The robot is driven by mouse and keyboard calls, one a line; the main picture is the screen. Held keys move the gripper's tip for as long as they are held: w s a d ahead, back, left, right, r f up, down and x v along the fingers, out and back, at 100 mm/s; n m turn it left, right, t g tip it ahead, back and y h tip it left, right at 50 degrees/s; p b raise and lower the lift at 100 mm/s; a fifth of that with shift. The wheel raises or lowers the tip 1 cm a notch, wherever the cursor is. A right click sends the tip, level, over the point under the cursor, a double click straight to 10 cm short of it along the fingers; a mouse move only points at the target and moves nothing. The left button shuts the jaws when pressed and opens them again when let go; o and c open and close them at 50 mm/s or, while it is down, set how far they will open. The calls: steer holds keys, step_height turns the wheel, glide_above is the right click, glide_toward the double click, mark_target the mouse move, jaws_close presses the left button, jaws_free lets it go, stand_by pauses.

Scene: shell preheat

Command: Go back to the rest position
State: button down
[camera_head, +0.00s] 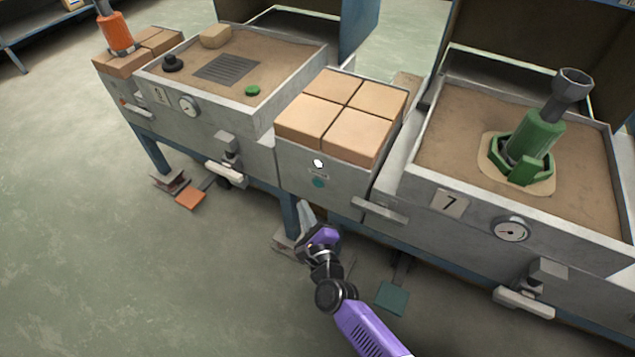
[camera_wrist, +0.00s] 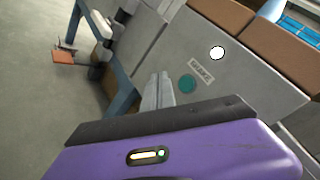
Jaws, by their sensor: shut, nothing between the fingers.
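My gripper (camera_head: 305,217) is shut and empty, at the end of my purple arm in the lower middle of the head view. It is in front of the grey cabinet (camera_head: 290,175) between the two sand stations, low near its blue leg. In the wrist view the shut fingers (camera_wrist: 158,92) point at the lower part of the cabinet front. A lit white round button (camera_head: 318,163) and a teal button (camera_head: 319,182) are on that front, above the fingertips in the head view. They also show in the wrist view, the white one (camera_wrist: 217,53) and the teal one (camera_wrist: 187,84).
Station 7 (camera_head: 448,203) on the right holds a green clamp-like fixture (camera_head: 530,150) with a grey top. The left station (camera_head: 210,110) has a grate, with tan blocks nearby. Handles (camera_head: 380,211) jut from the fronts. Pedals (camera_head: 392,297) stand on the floor. Open floor lies at the left.

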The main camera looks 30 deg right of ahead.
stand_by(0.8)
steer(key=s+a+r+n+t+y, duration=0.1)
steer(key=s+a+r+n+t, duration=0.1)
steer(key=s+r+n, duration=0.65)
steer(key=s+d+r+n+g, duration=0.1)
steer(key=s+r+n, duration=0.4)
steer(key=s, duration=0.6)
steer(key=s+d+r+n+g+y, duration=0.1)
steer(key=s+r+n+g, duration=0.1)
steer(key=s+n, duration=0.75)
steer(key=s+d+r+n+g, duration=0.1)
steer(key=s+r+n, duration=0.35)
steer(key=s, duration=0.85)
step_height(320, 180, up, 12)
steer(key=p, duration=1.3)
steer(key=shift+w+r, duration=0.2)
stand_by(1.0)
